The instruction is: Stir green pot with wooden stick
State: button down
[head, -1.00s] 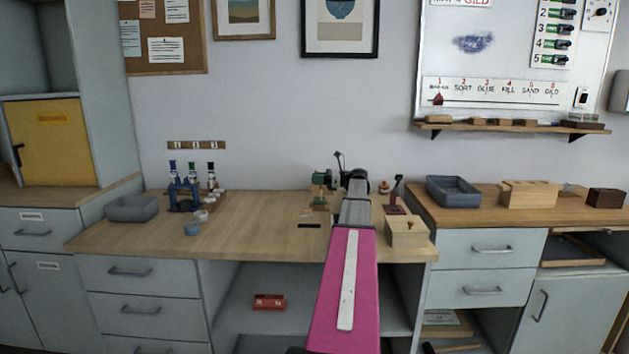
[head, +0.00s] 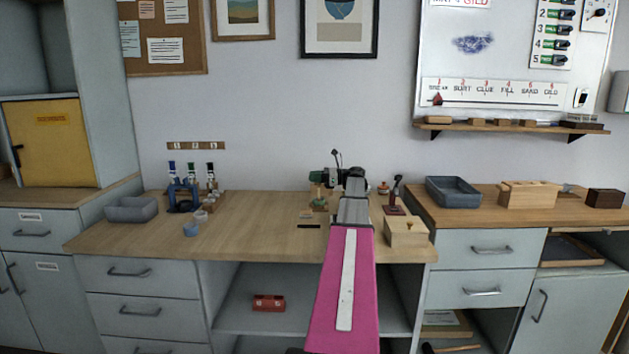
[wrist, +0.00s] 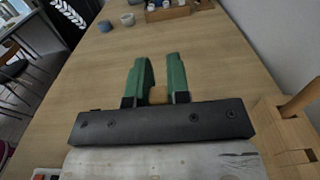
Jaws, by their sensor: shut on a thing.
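My gripper (wrist: 157,72) has green fingers and is shut on a light wooden piece (wrist: 158,95), which looks like the wooden stick. Only a short part of it shows between the fingers in the wrist view; the rest is hidden. In the head view my gripper is small, at the far end of my arm over the back of the table. A small blue-grey pot (head: 191,229) and a whitish pot (head: 201,216) stand on the table's left half. They also show at the top of the wrist view, well beyond the fingers. I cannot make out a green pot.
A wooden block with a slanted rod (wrist: 290,130) is close on the wrist view's right. A wooden box (head: 407,232) stands at the table's right. The table's middle is clear.

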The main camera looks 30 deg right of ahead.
jog(key=shift+r, duration=1.8)
jog(key=shift+r, duration=0.1)
notch_tip(320, 180, up, 5)
jog(key=shift+f, duration=0.15)
